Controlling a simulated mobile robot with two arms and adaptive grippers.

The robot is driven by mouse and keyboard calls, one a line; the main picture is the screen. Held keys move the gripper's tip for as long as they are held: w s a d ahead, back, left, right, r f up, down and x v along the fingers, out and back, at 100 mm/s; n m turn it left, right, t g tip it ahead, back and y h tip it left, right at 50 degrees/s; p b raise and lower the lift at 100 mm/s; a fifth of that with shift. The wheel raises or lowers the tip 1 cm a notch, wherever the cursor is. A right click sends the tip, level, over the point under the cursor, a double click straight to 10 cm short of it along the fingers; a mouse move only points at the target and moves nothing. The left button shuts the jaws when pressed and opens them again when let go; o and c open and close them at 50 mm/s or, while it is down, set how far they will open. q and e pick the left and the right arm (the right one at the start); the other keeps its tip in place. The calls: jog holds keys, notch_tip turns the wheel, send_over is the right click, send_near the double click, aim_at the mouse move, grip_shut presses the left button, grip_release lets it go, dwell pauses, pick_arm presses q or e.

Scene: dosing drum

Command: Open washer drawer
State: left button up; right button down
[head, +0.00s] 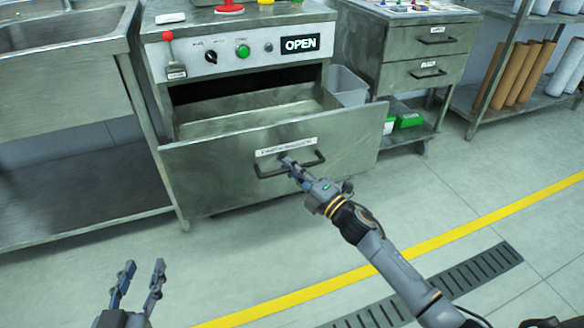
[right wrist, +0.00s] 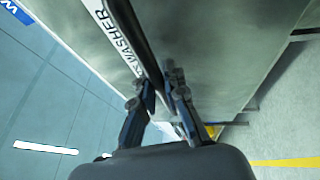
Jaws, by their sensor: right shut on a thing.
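The washer drawer (head: 220,172) is a wide steel drawer pulled out from the machine, with its empty-looking inside (head: 250,120) showing. Its dark bar handle (head: 270,174) sits mid-front under a white label. My right gripper (head: 291,166) is shut on the handle near its middle. In the right wrist view the fingers (right wrist: 163,95) close around the dark handle bar (right wrist: 135,40), beside a label reading WASHER. My left gripper (head: 138,285) is open and empty, low at the left, away from the drawer.
The control panel above (head: 240,50) has a red-knobbed lever, a green button and an OPEN sign (head: 300,44). A steel sink table (head: 70,90) stands left. A drawer cabinet (head: 425,60) and a shelf with brown tubes (head: 510,75) stand right. The floor in front is clear.

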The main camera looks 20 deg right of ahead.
jog(key=c, duration=1.4)
grip_release()
jog(key=shift+o, duration=0.2)
jog(key=v, duration=1.2)
